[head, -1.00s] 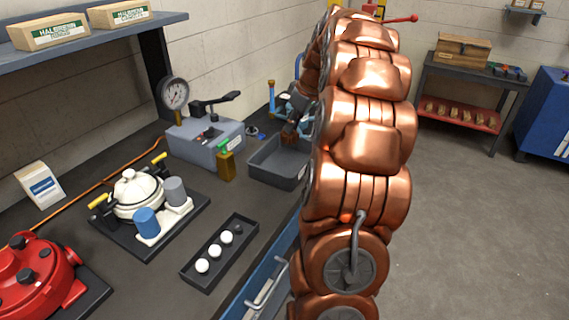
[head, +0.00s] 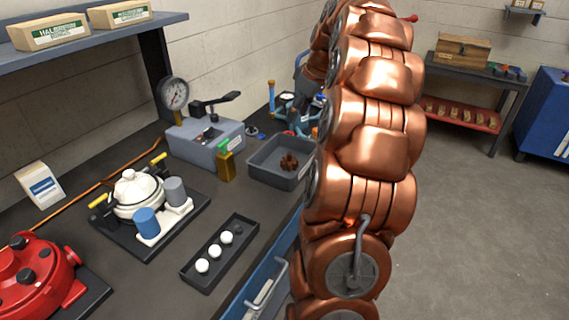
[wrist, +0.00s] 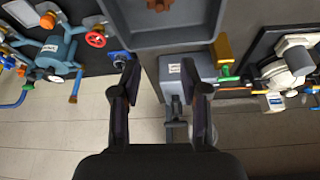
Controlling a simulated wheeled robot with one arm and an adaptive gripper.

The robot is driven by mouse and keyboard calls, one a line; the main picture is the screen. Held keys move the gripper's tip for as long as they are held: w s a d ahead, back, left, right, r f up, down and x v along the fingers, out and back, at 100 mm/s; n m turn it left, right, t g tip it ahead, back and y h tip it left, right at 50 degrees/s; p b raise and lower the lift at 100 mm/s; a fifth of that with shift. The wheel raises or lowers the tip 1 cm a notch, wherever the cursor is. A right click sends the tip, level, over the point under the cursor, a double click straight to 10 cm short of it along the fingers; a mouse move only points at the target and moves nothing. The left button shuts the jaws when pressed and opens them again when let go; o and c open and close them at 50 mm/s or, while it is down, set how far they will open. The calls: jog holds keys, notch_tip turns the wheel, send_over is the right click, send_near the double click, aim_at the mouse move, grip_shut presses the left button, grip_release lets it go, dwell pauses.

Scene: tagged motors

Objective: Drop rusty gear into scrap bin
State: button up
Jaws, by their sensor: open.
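The rusty gear (head: 289,162) is a small brown toothed piece lying on the floor of the grey scrap bin (head: 262,172), an open tray on the bench. In the wrist view the gear (wrist: 160,4) shows at the top edge, partly cut off, inside the bin (wrist: 165,42). My gripper (wrist: 160,80) is open with nothing between its fingers. Its fingertips are apart from the gear and lie beyond the bin wall in the picture. In the head view my copper arm hides most of the gripper and the bin's right end.
A grey gauge unit (head: 205,140) and a brass bottle with a green top (head: 226,163) stand left of the bin. A blue valve assembly (wrist: 50,52) is on its other side. A black tray with white balls (head: 220,252) lies nearer the front.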

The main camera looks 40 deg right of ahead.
jog(key=v, duration=0.7)
jog(key=shift+r, duration=0.1)
dwell(0.4)
jog(key=s+a+f+g+y, duration=0.1)
jog(key=a+f+g, duration=0.15)
jog(key=a, duration=1.05)
jog(key=s+a+f+g, duration=0.1)
jog(key=s+a+f, duration=0.15)
jog(key=a, duration=0.95)
jog(key=s+a+f+g, duration=0.1)
jog(key=s+a+f, duration=0.3)
jog(key=s, duration=0.3)
jog(key=s+a+f+m+g+h, duration=0.1)
jog(key=s+a+f, duration=0.3)
jog(key=s, duration=0.3)
jog(key=s+a+f+m+g+p, duration=0.1)
jog(key=s+a+f, duration=0.4)
jog(key=s, duration=0.2)
jog(key=shift+s+a+h, duration=0.2)
jog(key=shift+s+h, duration=0.1)
jog(key=shift+h, duration=0.1)
jog(key=shift+a, duration=0.1)
